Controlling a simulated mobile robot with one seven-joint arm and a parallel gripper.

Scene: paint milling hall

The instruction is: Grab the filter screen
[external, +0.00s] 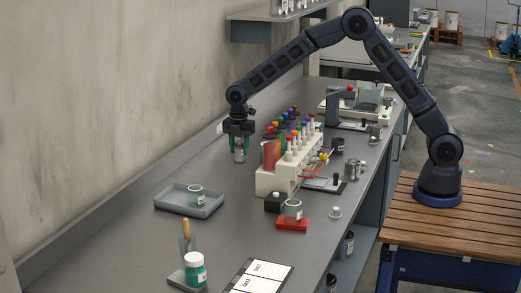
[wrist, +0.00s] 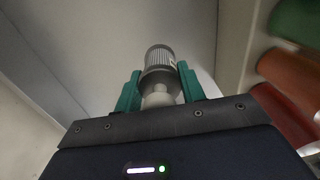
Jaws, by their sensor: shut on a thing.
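My gripper (external: 241,130) has green fingers and is over the back part of the bench, near the wall. It is shut on the filter screen (external: 239,153), a small grey cylinder that hangs below the fingers. In the wrist view the filter screen (wrist: 160,58) shows a ribbed grey body with a pale rounded end between the two green fingers (wrist: 158,92). It appears to be held clear of the bench top, though the exact gap is hard to tell.
A white rack (external: 275,182) with several colour-capped bottles stands right of my gripper. A grey tray (external: 175,200) with a glass jar (external: 196,195) lies front left. A red block (external: 292,224) bears another jar. Bare bench lies between tray and rack.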

